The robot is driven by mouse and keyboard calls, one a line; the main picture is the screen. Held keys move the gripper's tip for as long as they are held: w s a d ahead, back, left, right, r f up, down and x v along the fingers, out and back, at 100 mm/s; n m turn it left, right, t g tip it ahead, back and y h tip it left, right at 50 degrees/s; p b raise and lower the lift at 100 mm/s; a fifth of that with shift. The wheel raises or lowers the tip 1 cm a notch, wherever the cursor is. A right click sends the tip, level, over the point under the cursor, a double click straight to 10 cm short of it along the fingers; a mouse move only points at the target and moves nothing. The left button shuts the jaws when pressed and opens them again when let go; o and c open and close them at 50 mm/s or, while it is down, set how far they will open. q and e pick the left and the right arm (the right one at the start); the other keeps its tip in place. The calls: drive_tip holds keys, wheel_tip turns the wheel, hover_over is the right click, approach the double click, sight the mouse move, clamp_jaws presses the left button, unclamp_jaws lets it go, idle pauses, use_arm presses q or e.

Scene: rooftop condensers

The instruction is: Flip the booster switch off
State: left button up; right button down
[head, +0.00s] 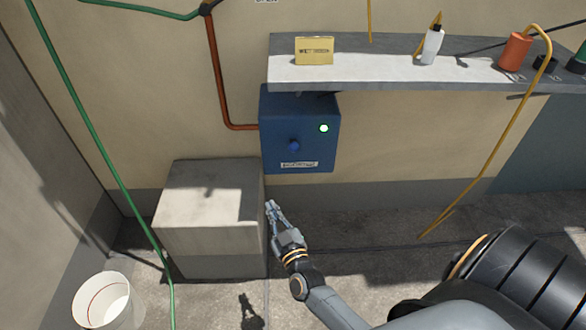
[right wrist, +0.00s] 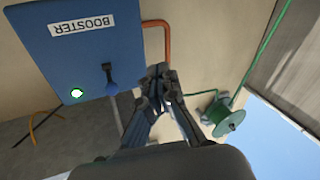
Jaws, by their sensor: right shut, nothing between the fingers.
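The blue booster box (head: 275,115) is on the wall under the shelf. In the right wrist view the label on the box (right wrist: 60,55) reads BOOSTER, and the lever (right wrist: 111,80) and bright lamp (right wrist: 77,93) show. My right gripper (head: 270,205) is shut and empty, below and left of the lever and apart from it. Its fingers (right wrist: 160,72) show beside the box in the wrist view. My left gripper is not in view.
A concrete block (head: 208,190) stands left of my right gripper. A shelf (head: 390,68) with a yellow sign (head: 315,50) and bottles juts out above the box. A red-brown pipe (head: 217,75) enters the box's left side. A white bucket (head: 102,300) stands at lower left.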

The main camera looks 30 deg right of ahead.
sight(293, 148)
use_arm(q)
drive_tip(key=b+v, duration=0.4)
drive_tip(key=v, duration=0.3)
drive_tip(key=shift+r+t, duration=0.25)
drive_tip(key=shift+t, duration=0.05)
use_arm(e)
drive_tip(key=d+r+m+t+h, duration=0.2)
drive_tip(key=d+r+m+h, duration=0.2)
drive_tip(key=r, duration=0.7)
drive_tip(key=s+d+h, duration=0.1)
drive_tip(key=d+h, duration=0.1)
drive_tip(key=h, duration=0.1)
drive_tip(key=shift+d+r, duration=0.15)
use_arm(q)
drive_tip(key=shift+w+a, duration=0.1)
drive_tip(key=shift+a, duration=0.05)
